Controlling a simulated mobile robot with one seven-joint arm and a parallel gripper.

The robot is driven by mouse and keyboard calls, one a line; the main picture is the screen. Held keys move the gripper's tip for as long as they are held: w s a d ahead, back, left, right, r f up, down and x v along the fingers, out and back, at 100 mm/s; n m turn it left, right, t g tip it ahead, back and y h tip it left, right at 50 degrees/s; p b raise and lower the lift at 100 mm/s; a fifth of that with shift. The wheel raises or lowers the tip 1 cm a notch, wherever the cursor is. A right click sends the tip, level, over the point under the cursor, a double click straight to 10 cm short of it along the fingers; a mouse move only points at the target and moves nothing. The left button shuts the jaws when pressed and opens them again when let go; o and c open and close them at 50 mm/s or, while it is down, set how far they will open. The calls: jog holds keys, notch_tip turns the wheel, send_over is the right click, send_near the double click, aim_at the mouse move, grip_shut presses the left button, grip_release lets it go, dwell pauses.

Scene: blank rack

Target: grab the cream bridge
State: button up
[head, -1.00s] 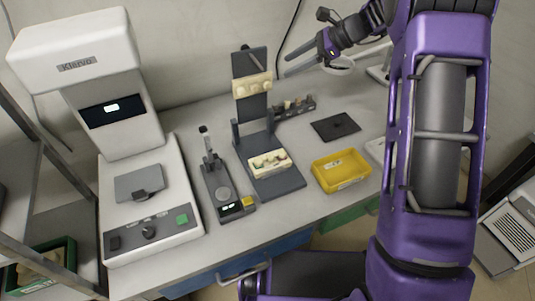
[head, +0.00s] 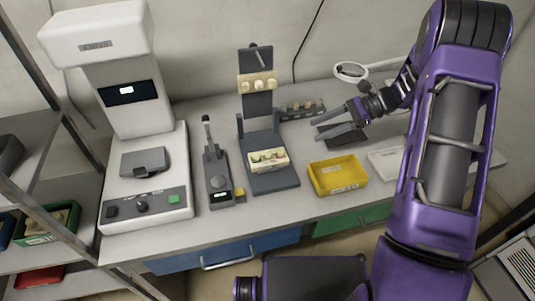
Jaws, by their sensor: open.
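Two cream pieces show on a dark grey upright stand (head: 286,181). One cream block with rounded bumps (head: 257,82) is on its upright back plate. Another cream toothed piece (head: 268,160) sits on its flat base. I cannot tell which of them is, or carries, the cream bridge. My gripper (head: 320,131) is open and empty, its two fingers pointing left. In the picture it is right of the stand, above the yellow tray and over part of a dark mat (head: 345,136).
A yellow tray (head: 338,190) stands right of the stand, with a small rack of blanks (head: 303,108) behind. A small grey device (head: 219,190) and a large white machine (head: 144,205) are left. A round white-rimmed magnifier (head: 351,70) is behind my gripper.

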send_near(271, 151)
jog(key=x, duration=0.3)
jog(key=shift+w+a+r, duration=0.1)
jog(key=shift+a+r, duration=0.05)
jog(key=shift+a, duration=0.1)
jog(key=shift+f+x, duration=0.2)
jog(key=shift+x, duration=2.55)
jog(key=shift+d, duration=0.2)
grip_shut()
